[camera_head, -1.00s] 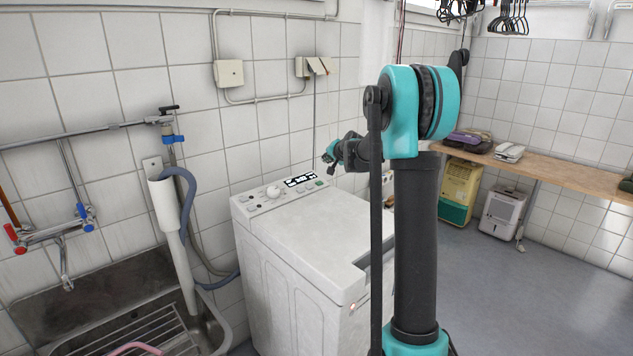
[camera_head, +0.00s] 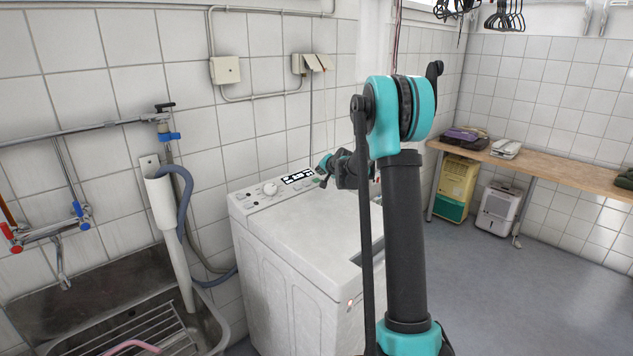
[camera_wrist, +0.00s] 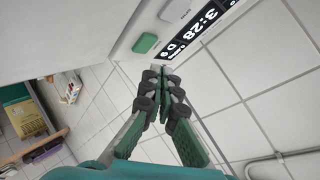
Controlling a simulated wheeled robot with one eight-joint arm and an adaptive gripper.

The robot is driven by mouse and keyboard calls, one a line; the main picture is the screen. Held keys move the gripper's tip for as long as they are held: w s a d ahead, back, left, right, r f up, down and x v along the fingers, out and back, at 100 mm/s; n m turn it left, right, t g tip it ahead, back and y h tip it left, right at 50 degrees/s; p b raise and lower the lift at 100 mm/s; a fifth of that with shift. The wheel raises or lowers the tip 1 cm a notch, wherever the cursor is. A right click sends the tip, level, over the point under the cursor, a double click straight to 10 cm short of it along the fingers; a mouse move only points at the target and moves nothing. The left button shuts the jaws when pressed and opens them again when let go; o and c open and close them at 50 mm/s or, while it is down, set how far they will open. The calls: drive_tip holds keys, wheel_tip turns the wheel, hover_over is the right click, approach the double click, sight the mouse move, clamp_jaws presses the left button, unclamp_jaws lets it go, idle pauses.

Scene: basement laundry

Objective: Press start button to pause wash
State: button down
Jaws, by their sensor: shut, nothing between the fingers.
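The white washing machine (camera_head: 310,232) stands against the tiled wall, with its control panel (camera_head: 250,201) along the back edge of its top. The panel has a round knob (camera_head: 270,188) and a lit display (camera_head: 298,177). In the wrist view the display (camera_wrist: 205,20) reads 3:28, with a grey button (camera_wrist: 174,9) and a green button (camera_wrist: 145,43) beside it. My gripper (camera_head: 322,182) is over the right end of the panel. Its closed, empty fingertips (camera_wrist: 161,72) appear just beyond the green button in the wrist view; I cannot tell whether they touch the panel.
A metal sink (camera_head: 212,318) with a drain hose (camera_head: 187,200) is left of the machine. Wall boxes (camera_head: 225,70) and pipes are above it. A wooden counter (camera_head: 560,170) runs along the right, with a dehumidifier (camera_head: 497,208) below. The floor on the right is clear.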

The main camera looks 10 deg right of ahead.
drive_tip(key=shift+w+a+f, duration=0.15)
drive_tip(key=shift+f, duration=0.55)
drive_tip(key=shift+f, duration=0.15)
idle(0.9)
drive_tip(key=shift+f, duration=0.25)
drive_tip(key=shift+w+a+f, duration=0.1)
drive_tip(key=shift+w+f, duration=0.05)
drive_tip(key=shift+f, duration=0.2)
idle(0.7)
drive_tip(key=shift+r, duration=0.1)
drive_tip(key=shift+s+r, duration=0.2)
drive_tip(key=shift+r, duration=0.5)
drive_tip(key=r, duration=0.3)
drive_tip(key=s+d+r, duration=0.1)
drive_tip(key=shift+r, duration=0.4)
